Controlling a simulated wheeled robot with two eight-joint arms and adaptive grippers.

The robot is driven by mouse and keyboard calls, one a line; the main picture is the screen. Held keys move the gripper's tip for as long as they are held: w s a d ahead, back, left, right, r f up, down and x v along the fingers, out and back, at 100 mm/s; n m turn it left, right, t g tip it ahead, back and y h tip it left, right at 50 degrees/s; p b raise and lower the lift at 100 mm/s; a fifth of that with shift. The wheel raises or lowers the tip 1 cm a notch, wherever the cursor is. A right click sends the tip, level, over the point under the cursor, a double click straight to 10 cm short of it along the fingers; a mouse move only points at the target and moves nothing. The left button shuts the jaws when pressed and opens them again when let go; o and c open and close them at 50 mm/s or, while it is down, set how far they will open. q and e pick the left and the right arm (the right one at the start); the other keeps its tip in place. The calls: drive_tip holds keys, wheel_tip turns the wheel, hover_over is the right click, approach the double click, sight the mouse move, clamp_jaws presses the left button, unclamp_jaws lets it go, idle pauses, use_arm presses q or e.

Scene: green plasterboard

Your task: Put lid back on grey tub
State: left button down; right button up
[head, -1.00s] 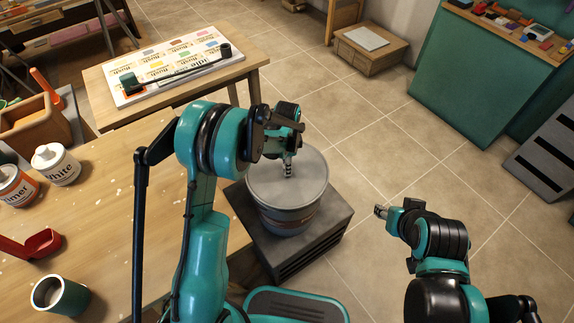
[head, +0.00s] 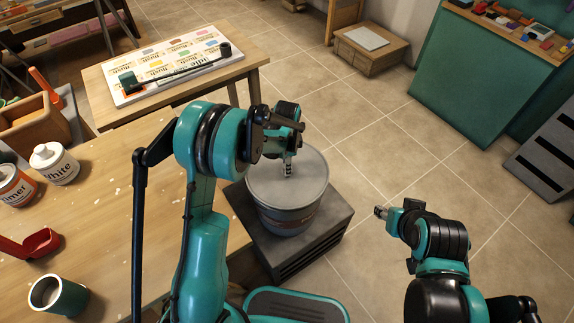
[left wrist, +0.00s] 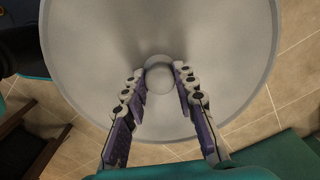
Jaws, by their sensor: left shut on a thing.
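The grey tub (head: 289,217) stands on a dark box. Its round grey lid (head: 310,172) sits on top of it and looks level; whether it is pressed fully down I cannot tell. My left gripper (head: 288,170) is over the lid's middle. In the left wrist view the lid (left wrist: 225,50) fills most of the picture, and my left gripper (left wrist: 160,85) is shut on the lid's round central knob (left wrist: 159,64), one finger on each side. My right gripper (head: 380,211) is right of the tub, away from it; its jaw state is too small to tell.
The dark slatted box (head: 320,245) bears the tub. A wooden workbench (head: 105,215) with a white tin (head: 55,164), a green cup (head: 58,297) and a red scoop (head: 40,243) is at left. A table (head: 250,62) with a label board stands behind.

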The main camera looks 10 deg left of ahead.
idle(0.6)
use_arm(q)
drive_tip(key=c, duration=0.6)
unclamp_jaws()
drive_tip(key=shift+c, duration=0.2)
drive_tip(key=shift+r+p, duration=2.1)
drive_tip(key=shift+r, duration=1.4)
clamp_jaws()
drive_tip(key=shift+f, duration=0.2)
